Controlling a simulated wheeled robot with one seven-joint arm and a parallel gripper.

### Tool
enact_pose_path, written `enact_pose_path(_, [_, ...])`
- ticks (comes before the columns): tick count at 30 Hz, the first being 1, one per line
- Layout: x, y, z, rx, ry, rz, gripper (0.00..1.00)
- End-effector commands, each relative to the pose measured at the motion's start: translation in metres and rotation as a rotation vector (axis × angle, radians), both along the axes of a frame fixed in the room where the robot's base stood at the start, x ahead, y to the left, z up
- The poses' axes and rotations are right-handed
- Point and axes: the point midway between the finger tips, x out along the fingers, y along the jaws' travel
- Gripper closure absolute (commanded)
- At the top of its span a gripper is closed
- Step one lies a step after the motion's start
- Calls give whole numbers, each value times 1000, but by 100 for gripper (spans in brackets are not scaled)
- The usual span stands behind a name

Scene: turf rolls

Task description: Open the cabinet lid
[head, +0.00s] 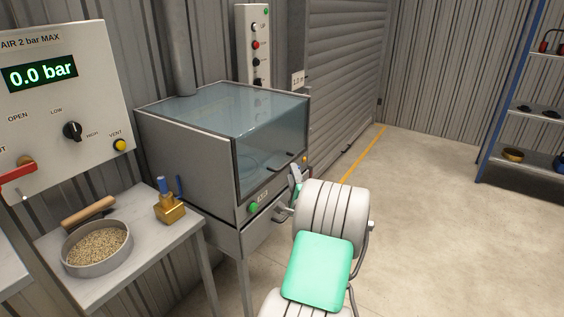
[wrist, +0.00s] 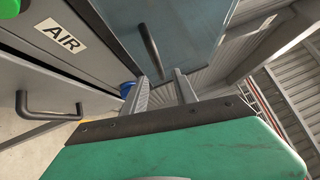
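The cabinet (head: 190,160) is a grey metal box on legs with a bluish see-through lid (head: 225,108), which is down. In the wrist view the lid panel (wrist: 190,30) fills the top middle and carries a black bar handle (wrist: 149,45). My gripper (head: 295,175) is in front of the cabinet's right front corner. In the wrist view my gripper (wrist: 160,90) has its two fingers apart, with nothing between them. The handle's end shows just beyond the gap between the fingertips; I see no grip on it. My arm hides part of the cabinet front in the head view.
A lower black handle (wrist: 50,108) and an AIR label (wrist: 62,36) are on the cabinet front. A side table (head: 130,262) with a pan of grains (head: 97,249) stands at left. A shelf rack (head: 530,110) stands at far right. The floor (head: 430,230) at right is clear.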

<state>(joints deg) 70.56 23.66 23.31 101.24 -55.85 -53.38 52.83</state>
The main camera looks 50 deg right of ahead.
Motion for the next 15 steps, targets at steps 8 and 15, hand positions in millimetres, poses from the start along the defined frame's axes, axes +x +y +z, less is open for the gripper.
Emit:
enact_pose_path(8, [46, -27, 9, -1, 1, 14, 66])
enact_pose_path(15, [53, -36, 9, -1, 1, 9, 66])
